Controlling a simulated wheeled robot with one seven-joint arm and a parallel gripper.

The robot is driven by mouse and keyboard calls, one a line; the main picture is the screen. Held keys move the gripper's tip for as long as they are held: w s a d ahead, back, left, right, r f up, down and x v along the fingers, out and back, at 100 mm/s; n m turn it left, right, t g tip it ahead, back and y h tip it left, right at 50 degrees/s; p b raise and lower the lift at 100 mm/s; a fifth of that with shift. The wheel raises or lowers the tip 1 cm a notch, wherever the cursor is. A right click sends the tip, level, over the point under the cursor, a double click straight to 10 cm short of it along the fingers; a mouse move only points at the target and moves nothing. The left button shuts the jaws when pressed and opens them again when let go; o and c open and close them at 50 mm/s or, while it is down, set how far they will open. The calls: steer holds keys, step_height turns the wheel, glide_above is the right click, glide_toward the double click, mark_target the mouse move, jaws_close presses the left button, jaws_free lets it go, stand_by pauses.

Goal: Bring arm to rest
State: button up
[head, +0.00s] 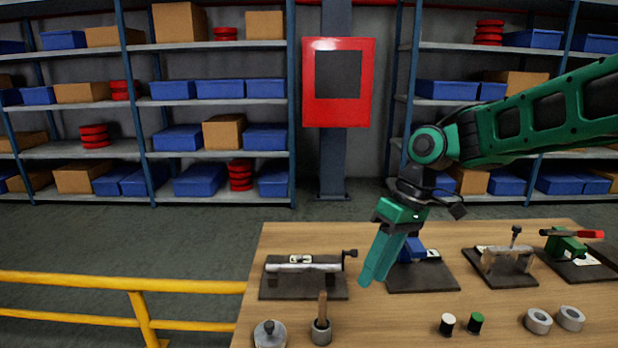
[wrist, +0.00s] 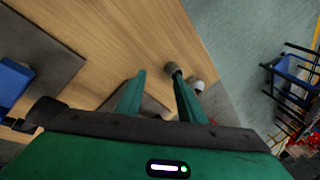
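My gripper (head: 376,264) hangs from the green arm at the right of the head view, tilted down to the left above the wooden workbench (head: 375,320). In the wrist view its two green fingers (wrist: 158,95) are spread apart with nothing held between them; the bench top lies beyond them. The fingers appear in front of the left edge of a dark mat (head: 425,281) bearing a blue part (head: 412,249), which my gripper partly hides. I cannot tell the exact height of the fingertips above the bench.
A mat with a metal cylinder fixture (head: 303,267) is left of my gripper. Spools (head: 447,324), rings (head: 538,320) and more fixtures (head: 507,260) are right. A yellow railing (head: 140,310) stands left.

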steer(key=s+d+f+m+t+h, duration=0.2)
steer(key=s+d+m+t, duration=0.15)
steer(key=d, duration=0.55)
steer(key=s+d+f+m+t+h, duration=0.15)
steer(key=s+d+m, duration=0.3)
steer(key=d, duration=0.45)
steer(key=s+d+m+g, duration=0.1)
steer(key=s+d+m, duration=0.2)
steer(key=s+d, duration=0.2)
steer(key=s+d+f+m+g, duration=0.1)
steer(key=s+d+m+g, duration=0.1)
steer(key=s, duration=0.7)
steer(key=d+m, duration=0.1)
steer(key=d, duration=0.1)
steer(key=shift+s+d+f+m+g, duration=0.2)
steer(key=shift+s+d+m+g, duration=0.1)
steer(key=shift+s+d, duration=0.1)
steer(key=shift+w+f, duration=0.25)
steer(key=shift+w, duration=0.4)
